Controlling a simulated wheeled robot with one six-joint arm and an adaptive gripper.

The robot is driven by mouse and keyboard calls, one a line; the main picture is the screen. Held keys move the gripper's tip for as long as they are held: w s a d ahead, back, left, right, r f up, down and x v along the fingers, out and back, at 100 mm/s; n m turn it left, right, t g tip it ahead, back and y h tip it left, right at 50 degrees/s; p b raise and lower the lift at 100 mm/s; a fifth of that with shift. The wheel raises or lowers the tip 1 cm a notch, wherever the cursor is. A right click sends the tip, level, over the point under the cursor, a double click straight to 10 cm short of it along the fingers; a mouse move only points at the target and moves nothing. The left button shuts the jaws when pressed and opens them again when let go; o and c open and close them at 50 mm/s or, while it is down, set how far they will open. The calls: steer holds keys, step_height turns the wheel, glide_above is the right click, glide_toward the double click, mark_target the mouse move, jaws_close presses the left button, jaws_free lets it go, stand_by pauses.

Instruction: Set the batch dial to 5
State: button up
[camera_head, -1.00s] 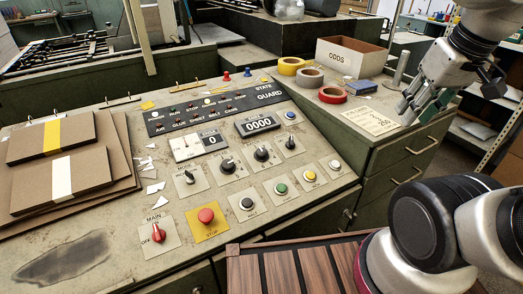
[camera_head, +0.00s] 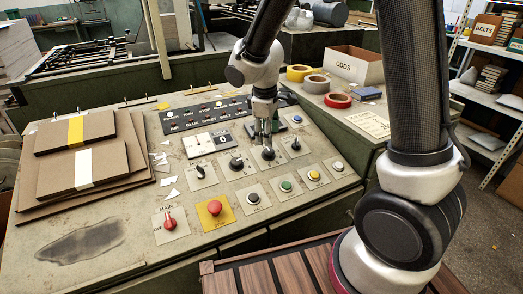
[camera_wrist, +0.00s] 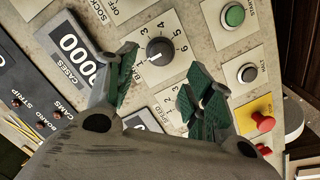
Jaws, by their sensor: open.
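The batch dial (camera_wrist: 160,50) is a round black knob on a pale plate marked 1 to 6. Its light mark appears to point toward the 1. In the head view the batch dial (camera_head: 268,154) sits on the sloping panel, partly covered by my gripper (camera_head: 263,138). In the wrist view my gripper (camera_wrist: 163,62) is open, its green-padded fingers spread with the dial showing between and beyond their tips. Nothing is held. I cannot tell whether a finger touches the knob.
The speed dial (camera_head: 236,162) is just left of the batch dial, and another knob (camera_head: 295,145) is to its right. The cases counter (camera_wrist: 76,48) is close by. Push buttons, including a green one (camera_head: 286,186), line the front. A red stop button (camera_head: 214,207) stands lower left.

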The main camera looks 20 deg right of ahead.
mark_target(269, 151)
steer(key=f, duration=0.4)
steer(key=w+f, duration=0.1)
steer(key=f, duration=0.2)
steer(key=shift+d, duration=0.35)
steer(key=c, duration=1)
